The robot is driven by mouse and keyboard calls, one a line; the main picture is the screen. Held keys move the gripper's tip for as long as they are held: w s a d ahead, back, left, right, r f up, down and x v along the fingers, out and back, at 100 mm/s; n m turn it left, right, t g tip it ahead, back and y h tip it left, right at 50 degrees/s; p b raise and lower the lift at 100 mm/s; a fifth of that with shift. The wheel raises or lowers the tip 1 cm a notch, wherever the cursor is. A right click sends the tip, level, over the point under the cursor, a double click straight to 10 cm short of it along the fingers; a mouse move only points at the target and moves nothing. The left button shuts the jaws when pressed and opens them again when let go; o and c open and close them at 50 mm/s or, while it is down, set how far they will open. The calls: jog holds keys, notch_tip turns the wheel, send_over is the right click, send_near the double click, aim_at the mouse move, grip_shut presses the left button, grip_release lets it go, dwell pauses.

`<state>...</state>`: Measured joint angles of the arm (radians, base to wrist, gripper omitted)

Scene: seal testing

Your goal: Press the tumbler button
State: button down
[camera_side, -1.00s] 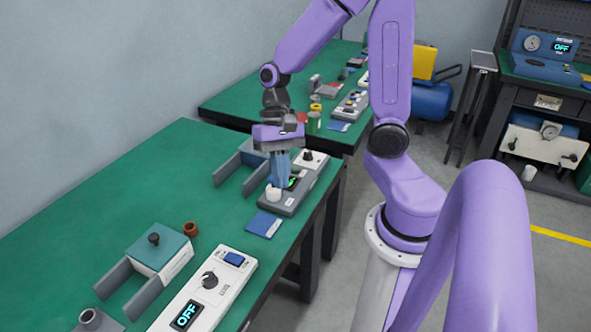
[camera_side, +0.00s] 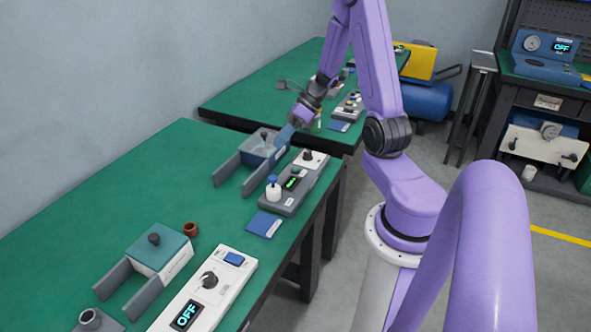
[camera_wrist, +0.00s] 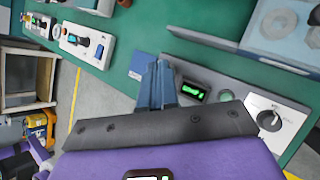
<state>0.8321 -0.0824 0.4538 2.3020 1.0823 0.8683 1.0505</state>
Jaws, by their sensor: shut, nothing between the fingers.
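The grey unit (camera_side: 284,204) stands on the middle part of the green bench. It carries a green-lit display (camera_side: 291,183), a round green button (camera_side: 296,171) and a white vial with a blue cap (camera_side: 273,192). The button (camera_wrist: 227,95) and display (camera_wrist: 193,92) also show in the wrist view. My gripper (camera_side: 281,143) is tilted, with its blue fingers shut and empty. In the side view it hangs behind the unit, near the blue-grey box, clear of the button. In the wrist view the fingers (camera_wrist: 157,76) appear left of the display. No vial shows there.
A white panel with a black knob (camera_side: 309,157) adjoins the unit. A blue-grey box with two rails (camera_side: 262,148) stands behind it. A blue card (camera_side: 264,224) lies in front. The near bench holds a white OFF unit (camera_side: 210,285) and a brown ring (camera_side: 191,229).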

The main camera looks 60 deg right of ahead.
aim_at(298, 168)
jog(key=s+d+f+m+t+h, duration=0.1)
jog(key=d+f+m+t, duration=0.1)
jog(key=d+m, duration=0.4)
jog(key=shift+s+d+m+h, duration=0.15)
jog(key=shift+d+m+h, duration=0.2)
jog(key=shift+d, duration=0.55)
jog(key=shift+f, duration=4.35)
jog(key=shift+f, duration=0.1)
jog(key=shift+f, duration=0.35)
jog(key=shift+f, duration=0.35)
jog(key=shift+r, duration=0.8)
